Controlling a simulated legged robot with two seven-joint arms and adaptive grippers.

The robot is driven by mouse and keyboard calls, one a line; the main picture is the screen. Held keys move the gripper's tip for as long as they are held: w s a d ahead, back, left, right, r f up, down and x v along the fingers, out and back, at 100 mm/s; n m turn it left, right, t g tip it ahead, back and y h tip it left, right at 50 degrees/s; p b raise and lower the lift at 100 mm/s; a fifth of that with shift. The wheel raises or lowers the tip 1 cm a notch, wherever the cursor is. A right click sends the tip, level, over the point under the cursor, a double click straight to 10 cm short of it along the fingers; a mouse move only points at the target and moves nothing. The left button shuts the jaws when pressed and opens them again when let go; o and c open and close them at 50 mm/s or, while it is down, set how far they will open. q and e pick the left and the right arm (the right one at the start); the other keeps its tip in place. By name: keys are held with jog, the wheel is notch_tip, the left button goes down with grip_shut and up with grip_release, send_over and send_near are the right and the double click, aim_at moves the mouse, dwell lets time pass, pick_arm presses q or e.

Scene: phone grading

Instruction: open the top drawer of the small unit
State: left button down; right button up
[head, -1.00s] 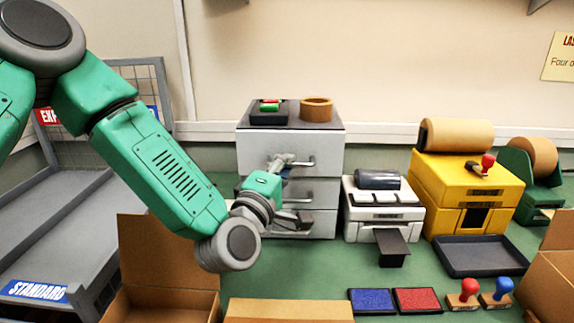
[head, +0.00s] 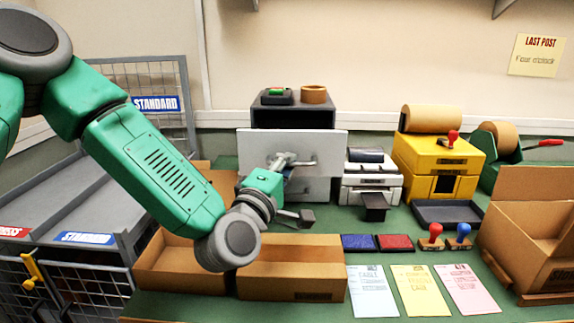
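The small unit (head: 318,112) is a grey drawer cabinet standing against the back wall. Its top drawer (head: 328,147) is pulled out toward me, with a dark gap between its front and the cabinet's top. My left gripper (head: 294,188) is in front of the unit with its fingers spread apart. Its upper finger is at the bar handle (head: 304,163) of the top drawer and seems hooked on it; the exact contact is hard to see. Its lower finger hangs free below. A lower drawer (head: 318,188) is partly hidden behind the gripper. My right gripper is not in view.
Ink pads (head: 394,243) and stamps lie to the right.

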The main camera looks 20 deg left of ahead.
pick_arm(q)
jog(key=shift+d+f, duration=0.1)
jog(key=shift+f, duration=0.25)
jog(key=c, duration=1.8)
grip_release()
jog(key=shift+o, duration=0.8)
jog(key=shift+w, duration=0.1)
jog(key=shift+d+r, duration=0.15)
jog(key=shift+d, duration=0.05)
jog(key=v, duration=0.7)
